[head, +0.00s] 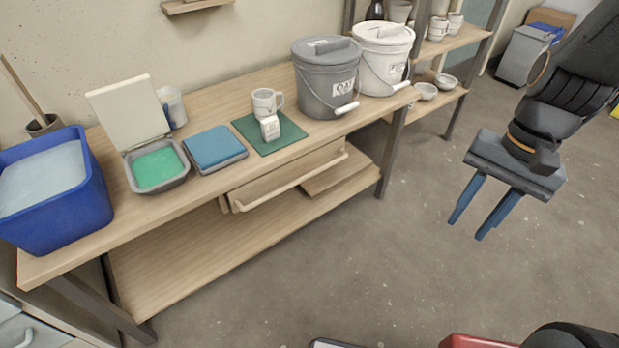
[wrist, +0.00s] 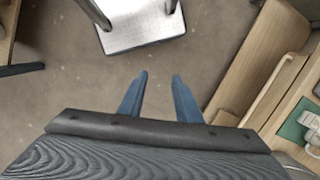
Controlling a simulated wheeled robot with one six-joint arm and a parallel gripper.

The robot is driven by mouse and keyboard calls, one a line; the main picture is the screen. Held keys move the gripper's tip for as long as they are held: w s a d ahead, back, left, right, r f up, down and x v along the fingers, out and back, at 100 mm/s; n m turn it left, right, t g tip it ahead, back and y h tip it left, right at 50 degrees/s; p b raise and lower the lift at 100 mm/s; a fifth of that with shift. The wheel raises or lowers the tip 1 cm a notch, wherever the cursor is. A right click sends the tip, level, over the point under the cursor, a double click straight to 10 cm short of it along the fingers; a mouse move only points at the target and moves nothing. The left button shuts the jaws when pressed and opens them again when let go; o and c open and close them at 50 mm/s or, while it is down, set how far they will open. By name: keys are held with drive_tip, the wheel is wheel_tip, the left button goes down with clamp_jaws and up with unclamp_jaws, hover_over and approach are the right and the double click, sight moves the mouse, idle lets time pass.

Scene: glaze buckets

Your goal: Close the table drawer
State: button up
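The table drawer (head: 285,178) hangs under the wooden table top and stands partly pulled out, with a long pale handle bar (head: 292,183) along its front. In the wrist view the drawer (wrist: 268,85) shows at the right. My gripper (head: 468,229) is in the air over the floor, to the right of the table and well apart from the drawer. Its two blue fingers (wrist: 159,76) are spread with nothing between them.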

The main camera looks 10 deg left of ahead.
drive_tip(key=w+a+f+m+g+y+b, duration=0.2)
drive_tip(key=w+a+f+m+y+b, duration=0.3)
drive_tip(key=a+f+m, duration=0.3)
drive_tip(key=w+a+f+m+g+y+b, duration=0.2)
drive_tip(key=w+a+f+m+y+b, duration=0.3)
drive_tip(key=a, duration=0.5)
drive_tip(key=w+a+f+m+t+y+b, duration=0.4)
drive_tip(key=w+a+f+m+y+b, duration=0.4)
drive_tip(key=w+a+f+m, duration=0.65)
drive_tip(key=shift+m, duration=0.65)
drive_tip(key=shift+s+a+r+b, duration=0.15)
drive_tip(key=shift+a+r, duration=0.25)
drive_tip(key=shift+a, duration=0.25)
drive_tip(key=shift+s+a+r+b, duration=0.15)
drive_tip(key=shift+a+r, duration=0.25)
drive_tip(key=shift+a, duration=0.3)
drive_tip(key=shift+s+a+r+b, duration=0.15)
drive_tip(key=shift+a+r, duration=0.25)
drive_tip(key=shift+a, duration=0.25)
clamp_jaws()
